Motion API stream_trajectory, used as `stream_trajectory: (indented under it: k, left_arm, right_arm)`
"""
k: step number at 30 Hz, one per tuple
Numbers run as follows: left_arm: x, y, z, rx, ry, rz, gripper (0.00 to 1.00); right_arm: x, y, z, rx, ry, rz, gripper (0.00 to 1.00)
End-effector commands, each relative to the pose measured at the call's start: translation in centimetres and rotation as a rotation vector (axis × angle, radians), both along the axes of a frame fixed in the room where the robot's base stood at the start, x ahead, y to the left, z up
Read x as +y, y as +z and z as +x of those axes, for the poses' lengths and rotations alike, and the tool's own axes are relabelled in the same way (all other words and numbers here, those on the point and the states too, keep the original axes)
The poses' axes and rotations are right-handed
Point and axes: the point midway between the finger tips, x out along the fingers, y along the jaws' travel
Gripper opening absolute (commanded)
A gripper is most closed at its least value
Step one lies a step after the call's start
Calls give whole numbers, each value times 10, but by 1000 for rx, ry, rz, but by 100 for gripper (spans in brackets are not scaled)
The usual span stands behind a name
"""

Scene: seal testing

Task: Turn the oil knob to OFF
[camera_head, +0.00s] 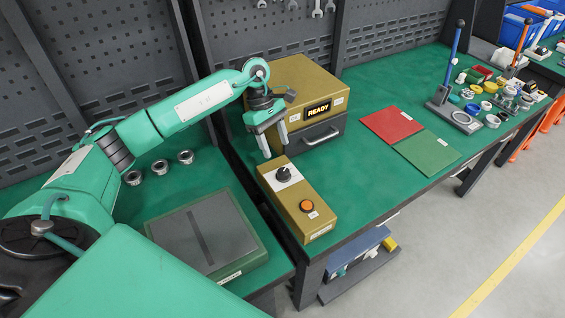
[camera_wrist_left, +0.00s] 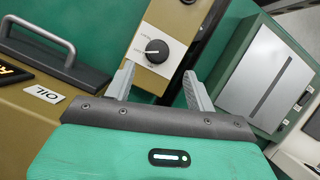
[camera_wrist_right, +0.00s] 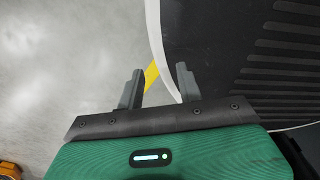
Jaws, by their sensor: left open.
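The oil knob (camera_head: 284,174) is a black round dial on a white label plate, on top of a gold control box (camera_head: 318,226). The box also carries an orange button (camera_head: 306,206). In the left wrist view the knob (camera_wrist_left: 157,51) lies beyond and between the two fingertips, with a white pointer mark toward the left of the picture. My left gripper (camera_head: 272,143) is open and empty, above and just behind the knob, apart from it. It also shows in the left wrist view (camera_wrist_left: 157,82). My right gripper (camera_wrist_right: 157,80) is open and empty over the floor.
A gold machine (camera_head: 290,85) with a READY display and a handle stands right behind the control box. A grey-topped plate (camera_head: 175,240) lies left of the box. Red (camera_head: 392,124) and green (camera_head: 427,152) mats lie to the right.

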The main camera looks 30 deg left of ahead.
Motion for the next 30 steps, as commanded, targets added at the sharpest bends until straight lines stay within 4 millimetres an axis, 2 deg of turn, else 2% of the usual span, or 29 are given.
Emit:
stream_trajectory:
  k: [2,5,12,18,25,30]
  left_arm:
    - [-8,-15,-3,5,-1,-1,55]
    - [-15,-34,-5,4,-1,0,55]
    - [-27,-67,-8,1,0,-1,55]
    - [-31,-77,-9,1,1,-1,55]
    - [-31,-77,-9,-1,0,0,55]
    - [-30,-77,-9,-1,0,0,22]
  right_arm:
    - [-5,5,-11,12,3,-5,36]
    - [-6,10,-12,12,4,-6,36]
    - [3,19,12,-20,3,4,36]
    - [14,20,12,-17,-1,16,36]
    - [11,19,3,-5,-1,13,36]
    - [5,19,2,-3,0,6,36]
